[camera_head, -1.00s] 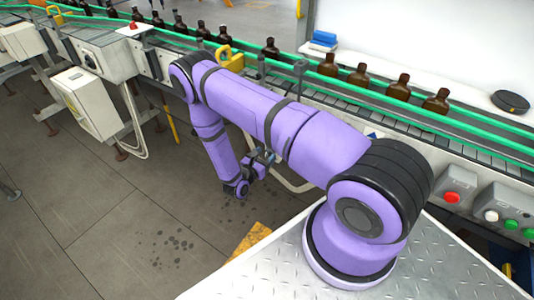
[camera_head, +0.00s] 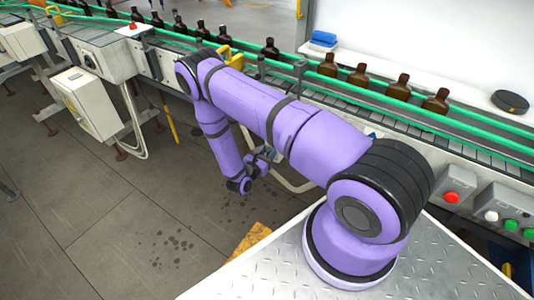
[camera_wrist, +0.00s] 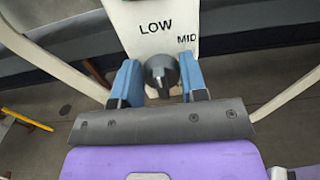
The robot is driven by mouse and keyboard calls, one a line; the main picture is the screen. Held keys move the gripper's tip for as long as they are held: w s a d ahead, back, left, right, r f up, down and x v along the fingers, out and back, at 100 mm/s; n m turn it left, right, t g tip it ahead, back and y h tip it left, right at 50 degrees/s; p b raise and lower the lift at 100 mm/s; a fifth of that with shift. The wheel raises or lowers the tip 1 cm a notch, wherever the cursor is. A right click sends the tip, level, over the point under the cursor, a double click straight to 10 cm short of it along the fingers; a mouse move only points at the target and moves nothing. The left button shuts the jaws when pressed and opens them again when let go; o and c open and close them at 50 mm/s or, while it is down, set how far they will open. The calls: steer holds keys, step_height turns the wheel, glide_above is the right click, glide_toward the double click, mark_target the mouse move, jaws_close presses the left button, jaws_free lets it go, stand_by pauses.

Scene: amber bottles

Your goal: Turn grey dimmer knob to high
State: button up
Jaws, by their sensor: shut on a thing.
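The grey dimmer knob (camera_wrist: 161,72) sits on a pale panel (camera_wrist: 205,16) in the wrist view. The word LOW is printed above the knob and MID to its upper right. No HIGH mark shows. My gripper (camera_wrist: 160,77) has its two blue fingers on either side of the knob and is shut on it. Which mark the knob points at is hard to tell. In the head view my gripper (camera_head: 262,160) is small, beside the conveyor's front, and the knob cannot be made out there.
The conveyor with green rails (camera_head: 400,105) carries several amber bottles (camera_head: 358,76). A control box with a red button (camera_head: 452,198) is at the right. A pale cabinet (camera_head: 87,103) stands at the left. The grey floor (camera_head: 120,220) is open in front.

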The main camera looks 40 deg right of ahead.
steer(key=shift+m, duration=0.3)
steer(key=m, duration=0.4)
steer(key=shift+s+m, duration=0.2)
steer(key=shift+m, duration=0.2)
steer(key=m, duration=0.6)
steer(key=f+m, duration=0.1)
steer(key=m, duration=1.1)
steer(key=shift+s+d+f, duration=0.1)
steer(key=shift+s+f, duration=0.15)
steer(key=shift+f, duration=0.05)
steer(key=shift+m, duration=0.3)
steer(key=o, duration=0.9)
steer(key=shift+c, duration=0.2)
